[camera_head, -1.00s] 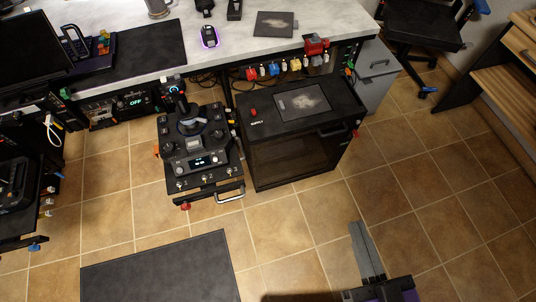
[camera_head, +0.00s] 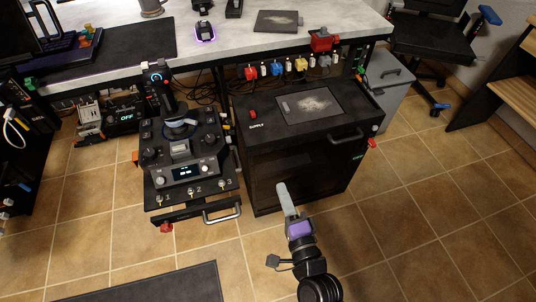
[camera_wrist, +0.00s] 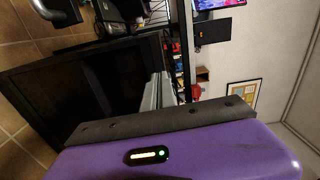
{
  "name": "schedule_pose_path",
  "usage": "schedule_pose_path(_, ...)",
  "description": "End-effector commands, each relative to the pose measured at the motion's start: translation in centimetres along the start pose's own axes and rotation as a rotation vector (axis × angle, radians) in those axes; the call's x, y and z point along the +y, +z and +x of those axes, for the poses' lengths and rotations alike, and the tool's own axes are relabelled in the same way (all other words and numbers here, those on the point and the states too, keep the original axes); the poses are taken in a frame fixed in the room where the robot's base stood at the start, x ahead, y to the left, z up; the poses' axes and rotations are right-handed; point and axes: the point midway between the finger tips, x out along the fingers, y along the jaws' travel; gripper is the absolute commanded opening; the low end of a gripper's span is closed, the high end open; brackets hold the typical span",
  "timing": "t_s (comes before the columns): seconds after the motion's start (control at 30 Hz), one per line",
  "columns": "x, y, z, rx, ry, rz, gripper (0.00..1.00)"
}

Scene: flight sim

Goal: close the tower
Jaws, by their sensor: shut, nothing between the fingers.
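The tower appears to be the black cabinet marked SUPPLY (camera_head: 262,140) under the desk, with a dark glass front (camera_head: 300,172) and a black handle (camera_head: 345,135) near its upper front edge. I cannot tell whether its front is fully shut. My gripper (camera_head: 284,192) is shut and empty, with its fingers pointing toward the lower part of the cabinet front. Its fingers overlap the cabinet in the head view, and contact cannot be told. In the wrist view, a dark framed panel (camera_wrist: 85,90) fills the left, close beside the gripper fingers (camera_wrist: 160,90).
A joystick console (camera_head: 185,160) with a front handle (camera_head: 221,214) stands left of the cabinet. A grey drawer unit (camera_head: 390,85) and a chair (camera_head: 435,45) are to the right. A dark mat (camera_head: 150,285) lies in front. Tiled floor (camera_head: 410,210) is open at right.

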Motion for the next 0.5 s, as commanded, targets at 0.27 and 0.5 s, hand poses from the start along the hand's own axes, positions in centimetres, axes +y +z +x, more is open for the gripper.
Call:
schedule_pose_path(0.27, -0.3, -0.1, 1.7, 0.002, -0.006, 0.048, 0.0)
schedule_pose_path(0.5, -0.3, -0.1, 6.2, 0.002, -0.007, 0.047, 0.0)
